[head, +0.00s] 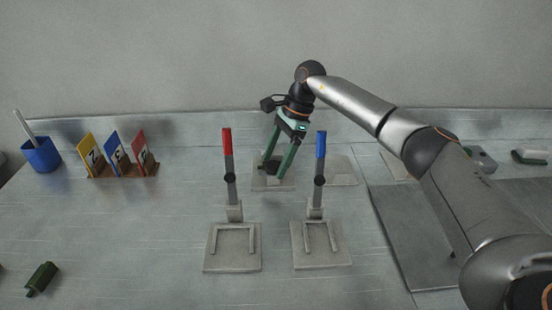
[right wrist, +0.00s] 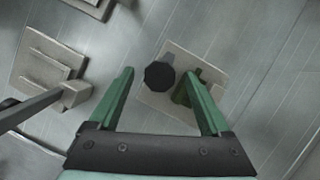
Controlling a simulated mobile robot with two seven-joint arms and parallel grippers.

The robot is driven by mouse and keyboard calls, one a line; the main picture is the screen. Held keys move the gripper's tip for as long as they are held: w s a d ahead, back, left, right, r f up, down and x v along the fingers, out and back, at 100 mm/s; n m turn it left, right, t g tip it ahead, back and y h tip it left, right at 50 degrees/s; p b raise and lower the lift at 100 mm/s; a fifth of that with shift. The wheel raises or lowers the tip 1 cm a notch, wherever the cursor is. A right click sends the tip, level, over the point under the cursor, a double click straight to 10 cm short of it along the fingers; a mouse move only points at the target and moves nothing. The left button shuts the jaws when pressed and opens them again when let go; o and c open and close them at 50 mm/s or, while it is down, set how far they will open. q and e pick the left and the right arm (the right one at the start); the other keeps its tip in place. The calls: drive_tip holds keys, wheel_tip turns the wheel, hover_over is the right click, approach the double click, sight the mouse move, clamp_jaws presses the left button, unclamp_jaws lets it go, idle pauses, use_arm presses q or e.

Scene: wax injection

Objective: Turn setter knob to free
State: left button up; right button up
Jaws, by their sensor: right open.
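The dark, many-sided setter knob (right wrist: 159,75) stands on a square grey plate (right wrist: 150,102) in the right wrist view. My right gripper (right wrist: 159,77) is open, with one green finger on each side of the knob and a visible gap to the left finger. Whether the fingers touch the knob cannot be told. In the head view my right gripper (head: 274,173) points down over the plate (head: 272,187) behind the two levers; the knob is hard to make out there. The knob's setting cannot be read. My left gripper is not in view.
A red-handled lever (head: 228,165) and a blue-handled lever (head: 319,165) stand upright in front of my right gripper. Another plate (head: 342,172) lies to its right.

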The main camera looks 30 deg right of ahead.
drive_tip(key=shift+r, duration=0.1)
drive_tip(key=v, duration=1.2)
drive_tip(key=shift+d, duration=0.15)
drive_tip(key=shift+r, duration=0.1)
drive_tip(key=shift+p, duration=0.3)
